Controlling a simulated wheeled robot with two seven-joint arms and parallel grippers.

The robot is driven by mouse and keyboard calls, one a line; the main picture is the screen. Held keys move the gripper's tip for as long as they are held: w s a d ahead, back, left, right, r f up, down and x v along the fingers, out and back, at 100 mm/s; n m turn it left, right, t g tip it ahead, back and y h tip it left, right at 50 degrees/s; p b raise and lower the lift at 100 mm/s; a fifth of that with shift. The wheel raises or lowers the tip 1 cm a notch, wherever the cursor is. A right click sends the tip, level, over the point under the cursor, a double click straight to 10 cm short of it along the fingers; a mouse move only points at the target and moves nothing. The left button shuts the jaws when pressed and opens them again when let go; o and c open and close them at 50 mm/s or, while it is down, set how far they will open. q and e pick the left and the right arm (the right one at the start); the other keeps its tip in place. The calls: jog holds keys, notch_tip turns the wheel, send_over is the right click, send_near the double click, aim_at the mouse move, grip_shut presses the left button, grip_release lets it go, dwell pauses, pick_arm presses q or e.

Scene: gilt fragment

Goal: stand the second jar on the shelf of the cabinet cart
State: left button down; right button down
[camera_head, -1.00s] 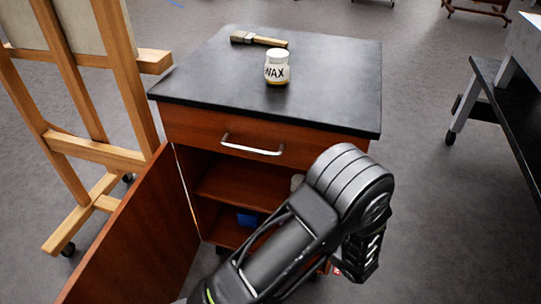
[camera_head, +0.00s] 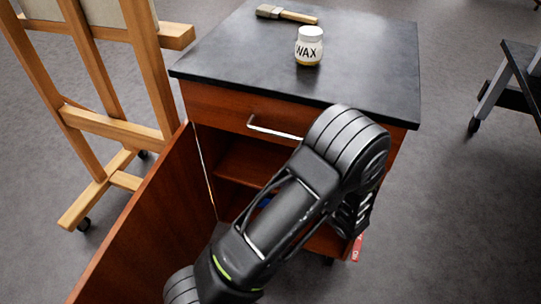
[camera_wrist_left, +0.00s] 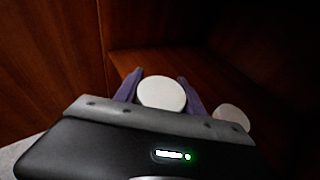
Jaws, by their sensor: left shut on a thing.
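My left gripper (camera_wrist_left: 160,82) has its two purple fingers on either side of a jar with a round white lid (camera_wrist_left: 164,93), seen from above in the left wrist view. It holds this jar inside the open cabinet cart (camera_head: 200,100), in front of the brown shelf (camera_wrist_left: 190,62); whether the jar's base touches the shelf is hidden. A second white lid (camera_wrist_left: 231,116) shows to the right, partly behind the gripper body. In the head view my left arm hides the gripper and both these jars. A jar labelled WAX (camera_head: 309,50) stands upright on the cart's black top.
A brush (camera_head: 287,14) lies on the cart top. The cabinet door (camera_head: 140,235) stands open at the left, beside a wooden easel (camera_head: 115,125). The drawer handle (camera_head: 274,129) is close to my arm.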

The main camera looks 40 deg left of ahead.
pick_arm(q)
jog(key=w+a, duration=0.1)
jog(key=a, duration=0.3)
jog(key=w+a+b, duration=0.1)
jog(key=a, duration=0.3)
jog(key=w+a, duration=0.1)
jog(key=a, duration=0.3)
jog(key=shift+w+a, duration=0.1)
jog(key=shift+w, duration=0.25)
jog(key=shift+f+b, duration=0.95)
jog(key=shift+f, duration=0.8)
jog(key=shift+f, duration=0.1)
jog(key=c, duration=0.7)
grip_release()
